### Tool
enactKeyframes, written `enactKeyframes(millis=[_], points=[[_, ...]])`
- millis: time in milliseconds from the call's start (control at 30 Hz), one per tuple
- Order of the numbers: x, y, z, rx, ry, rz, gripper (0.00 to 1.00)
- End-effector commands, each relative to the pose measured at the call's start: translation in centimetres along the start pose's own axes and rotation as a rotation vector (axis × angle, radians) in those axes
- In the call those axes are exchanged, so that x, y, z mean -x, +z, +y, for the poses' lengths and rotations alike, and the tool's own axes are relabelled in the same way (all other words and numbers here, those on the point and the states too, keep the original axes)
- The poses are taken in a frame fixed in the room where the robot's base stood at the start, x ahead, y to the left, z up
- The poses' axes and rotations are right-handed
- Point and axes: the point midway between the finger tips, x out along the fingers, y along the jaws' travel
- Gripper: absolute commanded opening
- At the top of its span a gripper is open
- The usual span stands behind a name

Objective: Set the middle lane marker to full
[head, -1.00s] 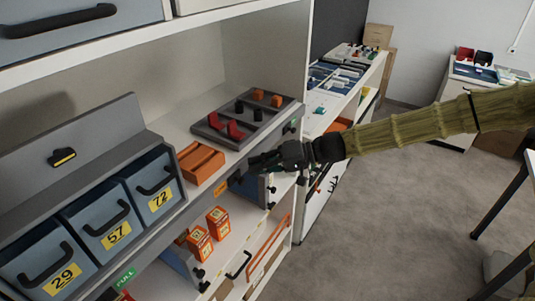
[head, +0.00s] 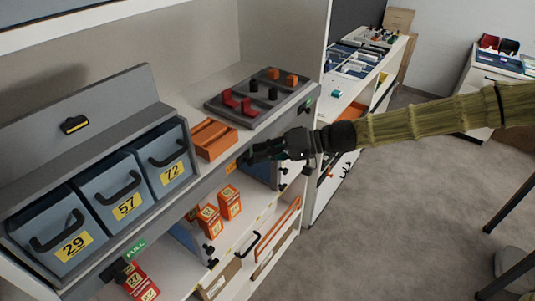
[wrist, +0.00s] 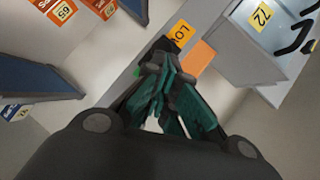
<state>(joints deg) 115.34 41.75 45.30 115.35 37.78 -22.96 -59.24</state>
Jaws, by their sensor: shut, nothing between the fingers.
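The middle lane marker shows an orange LOW label (head: 231,166) on the grey shelf edge, below the orange tray; the label also shows in the wrist view (wrist: 180,33). My gripper (head: 248,158) is shut and empty, its tips just right of the label at the shelf edge. In the wrist view the dark green fingers (wrist: 158,52) are together close beside the label; whether they touch the marker is unclear. A small green patch (wrist: 137,71) shows beside the fingers. The left marker reads FULL in green (head: 135,249). The right marker (head: 307,105) shows green.
Blue bins 29, 57 and 72 (head: 172,160) stand at left on the shelf. An orange tray (head: 209,138) and a grey tray (head: 243,116) with red, black and orange pieces stand beside them. Orange boxes (head: 229,201) sit on the shelf below.

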Motion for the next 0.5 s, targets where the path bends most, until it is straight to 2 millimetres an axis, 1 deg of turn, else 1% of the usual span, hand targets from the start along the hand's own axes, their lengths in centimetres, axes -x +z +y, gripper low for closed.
enactKeyframes(millis=[33, 200, 400, 500], points=[[-0.4, 0.6, 0.2, 0.001, -0.001, -0.001, 0.00], [-1.3, 1.9, -0.5, 0.000, -0.001, -0.001, 0.00], [-1.7, 2.7, -1.3, 0.001, 0.000, 0.000, 0.00], [-1.7, 2.8, -1.5, 0.001, 0.000, 0.000, 0.00]])
